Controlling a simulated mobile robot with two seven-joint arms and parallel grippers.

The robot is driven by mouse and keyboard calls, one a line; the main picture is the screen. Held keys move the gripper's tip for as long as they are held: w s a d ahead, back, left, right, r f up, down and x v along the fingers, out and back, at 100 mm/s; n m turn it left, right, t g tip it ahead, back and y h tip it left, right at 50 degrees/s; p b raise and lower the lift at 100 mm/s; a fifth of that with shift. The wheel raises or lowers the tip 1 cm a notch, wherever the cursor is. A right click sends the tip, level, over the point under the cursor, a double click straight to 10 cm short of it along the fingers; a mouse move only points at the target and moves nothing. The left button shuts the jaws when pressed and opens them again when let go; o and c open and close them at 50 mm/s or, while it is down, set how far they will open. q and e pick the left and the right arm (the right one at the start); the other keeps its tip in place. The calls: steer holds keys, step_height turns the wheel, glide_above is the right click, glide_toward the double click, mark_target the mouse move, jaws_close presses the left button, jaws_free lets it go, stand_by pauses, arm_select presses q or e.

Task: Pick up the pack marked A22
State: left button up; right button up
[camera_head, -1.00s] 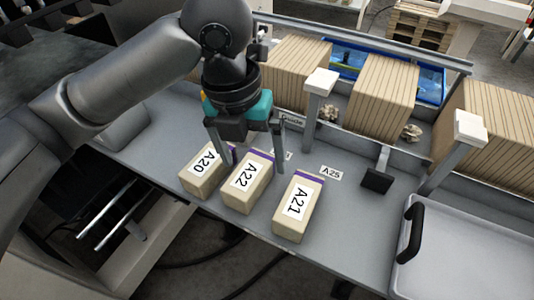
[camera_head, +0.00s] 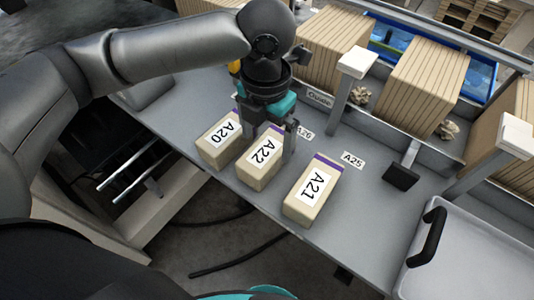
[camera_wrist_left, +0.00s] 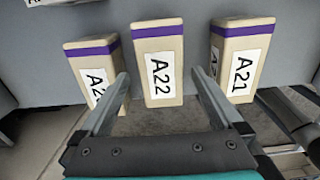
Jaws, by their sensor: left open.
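The pack marked A22 (camera_head: 260,163) is a tan block with a white label and a purple band, lying on the grey table between the other two packs. It also shows in the middle of the left wrist view (camera_wrist_left: 158,65). My left gripper (camera_head: 272,150) is open at this pack, with one finger on each side of it. In the left wrist view the open fingers (camera_wrist_left: 160,88) flank its lower part, with a gap to the right finger. The finger on the A20 side is partly hidden in the head view. My right gripper is not in view.
Pack A20 (camera_head: 219,143) stands close on the left and pack A21 (camera_head: 310,192) on the right. Beyond are table labels such as A25 (camera_head: 353,160), a black-footed stand (camera_head: 401,176) and large striped blocks (camera_head: 424,85). A grey tray (camera_head: 470,240) is at right.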

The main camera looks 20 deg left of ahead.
mark_target(267, 149)
arm_select(q)
step_height(267, 149, down, 5)
steer(key=shift+f, duration=0.1)
stand_by(0.3)
steer(key=c, duration=1.6)
